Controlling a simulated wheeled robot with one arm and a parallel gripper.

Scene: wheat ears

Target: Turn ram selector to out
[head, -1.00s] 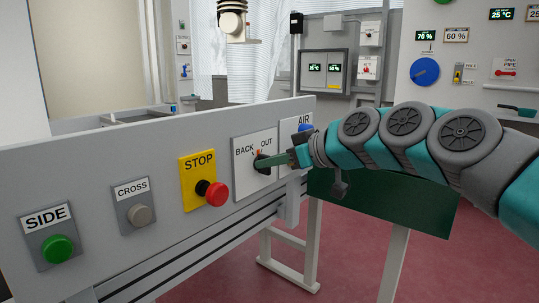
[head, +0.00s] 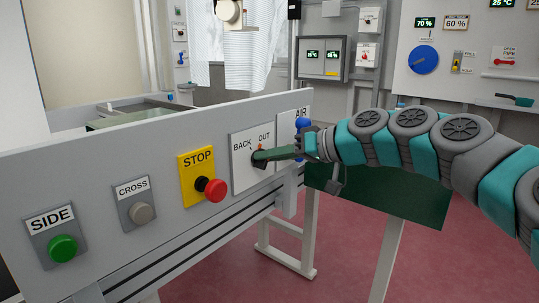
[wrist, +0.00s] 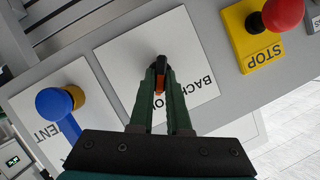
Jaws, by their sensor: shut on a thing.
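The ram selector (head: 258,156) is a black knob with an orange pointer on a white plate (head: 243,178) marked BACK and OUT. In the head view its pointer lies close under the word OUT. My gripper (head: 264,155) reaches it from the right with green fingers. In the wrist view the knob (wrist: 158,62) and its orange pointer (wrist: 159,84) sit between the two fingertips of my gripper (wrist: 159,72), which is shut on the knob. The OUT label is partly hidden behind the fingers there.
A red STOP button (head: 215,189) on a yellow plate is left of the selector, then the grey CROSS button (head: 142,213) and green SIDE button (head: 63,248). A blue AIR handle (head: 302,123) is close on the right, beside my wrist. Open floor (head: 345,265) lies right of the panel.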

